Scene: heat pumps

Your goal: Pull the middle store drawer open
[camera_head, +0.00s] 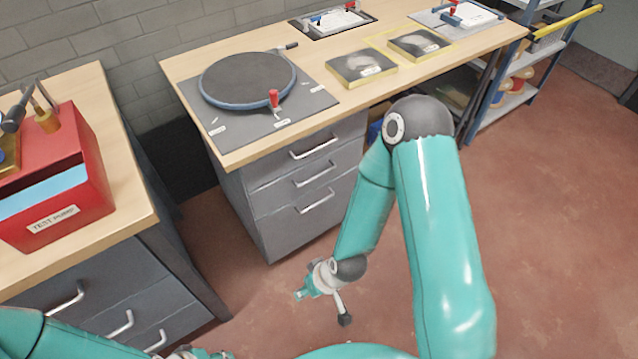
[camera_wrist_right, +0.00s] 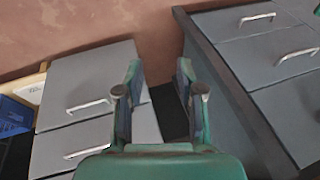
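A grey drawer unit (camera_head: 257,208) stands under the middle bench, with three closed drawers and bar handles. Its middle drawer handle (camera_head: 313,174) is between the upper and lower handles. My right gripper (camera_head: 303,292) is low in front of this unit, apart from it. The right wrist view looks inverted, floor at top. In it my right gripper (camera_wrist_right: 160,88) is open and empty, between two drawer units. The unit with a lower drawer handle (camera_wrist_right: 88,106) and what looks like the middle handle (camera_wrist_right: 87,152) is on the left. Only a piece of my left gripper (camera_head: 190,353) shows at the bottom edge.
A second drawer unit (camera_head: 95,290) is under the left bench, below a red test pump box (camera_head: 60,195); it also shows in the right wrist view (camera_wrist_right: 240,70). A blue bin (camera_wrist_right: 14,117) is beside the middle unit. Red floor (camera_head: 560,220) is clear on the right.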

